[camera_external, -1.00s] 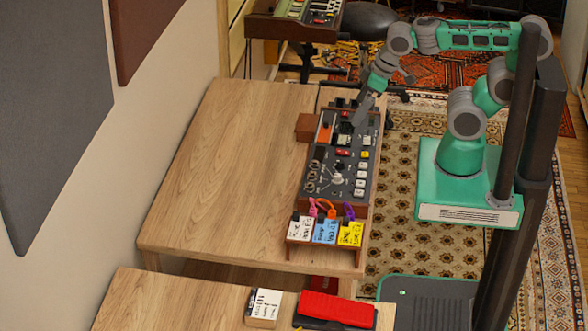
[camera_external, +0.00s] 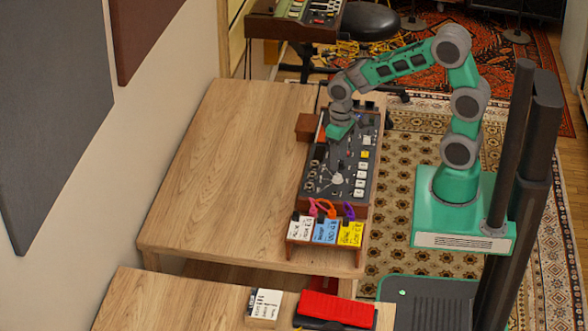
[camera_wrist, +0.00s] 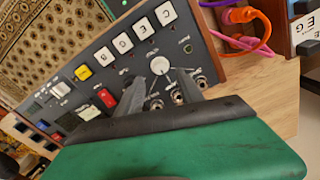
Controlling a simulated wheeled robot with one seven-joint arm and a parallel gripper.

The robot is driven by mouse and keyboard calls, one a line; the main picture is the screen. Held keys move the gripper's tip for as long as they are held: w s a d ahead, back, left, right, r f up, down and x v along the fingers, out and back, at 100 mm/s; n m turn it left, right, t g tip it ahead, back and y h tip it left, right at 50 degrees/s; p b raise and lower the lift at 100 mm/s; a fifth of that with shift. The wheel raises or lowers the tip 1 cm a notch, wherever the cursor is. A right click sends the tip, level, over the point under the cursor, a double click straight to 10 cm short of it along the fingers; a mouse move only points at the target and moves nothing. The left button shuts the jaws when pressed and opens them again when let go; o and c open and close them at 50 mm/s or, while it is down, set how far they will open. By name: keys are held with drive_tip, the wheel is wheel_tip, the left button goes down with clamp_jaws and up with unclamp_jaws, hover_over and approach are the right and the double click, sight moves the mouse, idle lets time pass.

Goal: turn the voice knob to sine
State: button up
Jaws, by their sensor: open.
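A dark control panel (camera_external: 350,190) in a wooden case lies on the table. A round silver-white knob (camera_wrist: 160,65) with a pointer stands on the panel; it also shows in the external view (camera_external: 337,178). I cannot read the marks around it, so I cannot confirm it is the voice knob or find the sine mark. My gripper (camera_wrist: 161,84) is open over the panel, pointing down. In the wrist view its two fingers appear on either side of the knob, slightly short of it. Contact cannot be told. The fingertips are hard to make out in the external view.
White lettered keys (camera_wrist: 124,43), a yellow button (camera_wrist: 83,72), a red switch (camera_wrist: 106,97) and metal sockets (camera_wrist: 201,82) surround the knob. Coloured cables (camera_external: 326,206) and labelled cards (camera_external: 326,231) stand at the near end. The table's left side (camera_external: 220,170) is clear.

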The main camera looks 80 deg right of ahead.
sight(337, 175)
wheel_tip(337, 175, down, 6)
drive_tip(key=shift+a+r, duration=0.1)
drive_tip(key=shift+r, duration=0.05)
clamp_jaws()
idle(0.4)
